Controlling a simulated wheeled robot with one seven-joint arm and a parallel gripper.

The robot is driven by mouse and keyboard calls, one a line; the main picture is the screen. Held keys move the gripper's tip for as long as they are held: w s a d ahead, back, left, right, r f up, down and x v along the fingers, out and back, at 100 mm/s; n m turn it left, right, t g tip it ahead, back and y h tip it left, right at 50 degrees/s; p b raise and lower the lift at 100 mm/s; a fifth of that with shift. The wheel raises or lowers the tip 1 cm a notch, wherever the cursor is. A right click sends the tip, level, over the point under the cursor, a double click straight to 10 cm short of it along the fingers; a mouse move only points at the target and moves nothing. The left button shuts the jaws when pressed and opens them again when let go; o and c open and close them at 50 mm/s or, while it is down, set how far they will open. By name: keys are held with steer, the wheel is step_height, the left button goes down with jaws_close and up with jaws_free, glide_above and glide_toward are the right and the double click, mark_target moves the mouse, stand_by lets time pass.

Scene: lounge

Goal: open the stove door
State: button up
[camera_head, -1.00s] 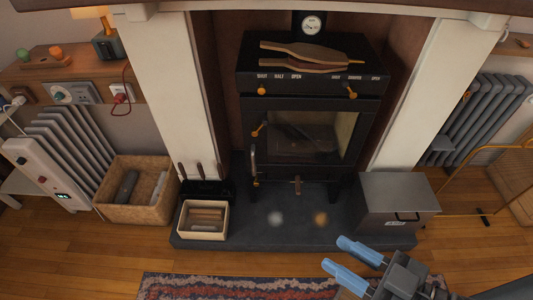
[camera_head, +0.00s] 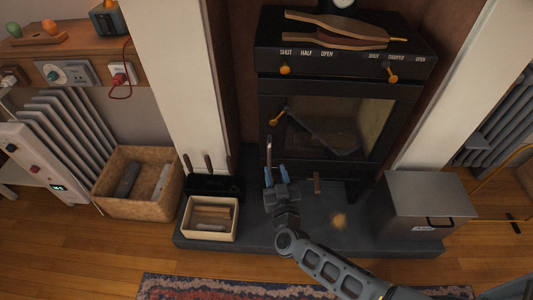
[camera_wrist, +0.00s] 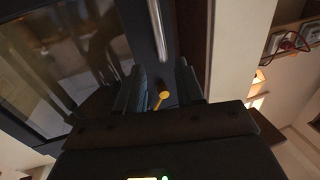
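The black stove (camera_head: 341,95) stands in the fireplace, and its glass-fronted door (camera_head: 340,128) looks shut. A vertical metal handle (camera_head: 269,152) runs along the door's left edge. An orange latch knob (camera_head: 277,116) sits above it. My gripper (camera_head: 276,172) is at the lower end of the handle, fingers pointing toward the stove. In the wrist view, my gripper (camera_wrist: 160,85) has its fingers apart, and the handle (camera_wrist: 157,28) shows just beyond them, roughly in line with the gap. An orange knob (camera_wrist: 161,99) shows between the fingers. Contact with the handle cannot be told.
A grey metal box (camera_head: 428,203) stands on the hearth (camera_head: 310,235) at right. A small bin (camera_head: 208,218) and fire tools (camera_head: 208,165) stand at left, beside a wicker basket (camera_head: 137,182). Wooden bellows (camera_head: 335,30) lie on the stove top. A rug (camera_head: 220,288) is in front.

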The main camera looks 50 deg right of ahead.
mark_target(269, 155)
steer(key=shift+g, duration=0.3)
steer(key=b+x, duration=0.1)
steer(key=x, duration=0.2)
steer(key=b+x, duration=0.1)
steer(key=x, duration=0.2)
steer(key=b+x, duration=0.1)
steer(key=x, duration=0.2)
steer(key=shift+w+a+f, duration=0.1)
steer(key=shift+w+f, duration=0.15)
steer(key=shift+f, duration=0.05)
jaws_close()
